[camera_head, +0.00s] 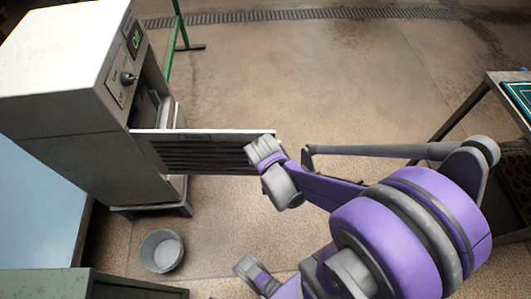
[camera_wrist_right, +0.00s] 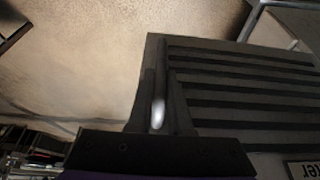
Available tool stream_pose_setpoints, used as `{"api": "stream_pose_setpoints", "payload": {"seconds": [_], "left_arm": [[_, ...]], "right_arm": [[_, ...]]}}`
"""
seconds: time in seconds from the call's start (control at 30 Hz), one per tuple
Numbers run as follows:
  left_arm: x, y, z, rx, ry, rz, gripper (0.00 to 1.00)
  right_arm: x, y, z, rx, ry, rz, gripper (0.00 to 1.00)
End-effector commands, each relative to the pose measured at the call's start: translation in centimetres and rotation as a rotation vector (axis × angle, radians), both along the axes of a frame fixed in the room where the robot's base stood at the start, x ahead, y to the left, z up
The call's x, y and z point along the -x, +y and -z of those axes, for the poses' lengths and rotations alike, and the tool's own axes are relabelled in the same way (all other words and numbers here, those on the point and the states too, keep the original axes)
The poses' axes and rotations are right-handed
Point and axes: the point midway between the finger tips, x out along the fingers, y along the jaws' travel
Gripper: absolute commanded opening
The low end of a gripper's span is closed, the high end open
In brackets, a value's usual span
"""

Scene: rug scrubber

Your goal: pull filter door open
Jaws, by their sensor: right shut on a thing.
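The filter door (camera_head: 205,153) is a flat panel with dark horizontal slats. It stands swung out from the tall grey machine (camera_head: 75,90), with an opening behind it. My right gripper (camera_head: 266,153) is at the door's free edge, away from the machine. In the right wrist view my right gripper's fingers (camera_wrist_right: 158,105) are shut on the edge of the slatted door (camera_wrist_right: 240,85). A small label with partly visible letters (camera_wrist_right: 303,169) is on the door. A grey and purple part, possibly my left gripper (camera_head: 250,267), shows low in the head view; its fingers are unclear.
A round grey bucket (camera_head: 161,251) stands on the floor below the door. A green metal stand (camera_head: 181,35) is behind the machine. A table (camera_head: 502,85) stands at the right. A dark green surface (camera_head: 55,284) is at the lower left. The floor beyond the door is clear.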

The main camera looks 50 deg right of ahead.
Motion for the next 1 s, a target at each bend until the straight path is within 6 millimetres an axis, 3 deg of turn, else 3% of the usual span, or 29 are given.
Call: {"api": "stream_pose_setpoints", "payload": {"seconds": [0.3,0.73,0.77,0.9,1.0], "left_arm": [[0.0,0.0,-0.4,0.0,-0.001,0.0,0.5],[0.0,0.0,-0.4,0.0,-0.001,0.0,0.5],[0.0,0.0,-0.4,0.0,-0.001,0.0,0.5],[0.0,0.0,-0.4,0.0,-0.001,0.0,0.5],[0.0,0.0,-0.4,0.0,-0.001,0.0,0.5]], "right_arm": [[1.1,2.2,0.0,0.001,0.001,-0.008,0.0],[1.2,2.4,0.0,0.0,0.002,-0.007,0.0],[1.2,2.4,0.0,0.0,0.002,-0.007,0.21],[1.2,2.4,0.0,0.0,0.002,-0.006,0.46],[1.2,2.4,0.0,0.0,0.002,-0.006,0.47]]}}
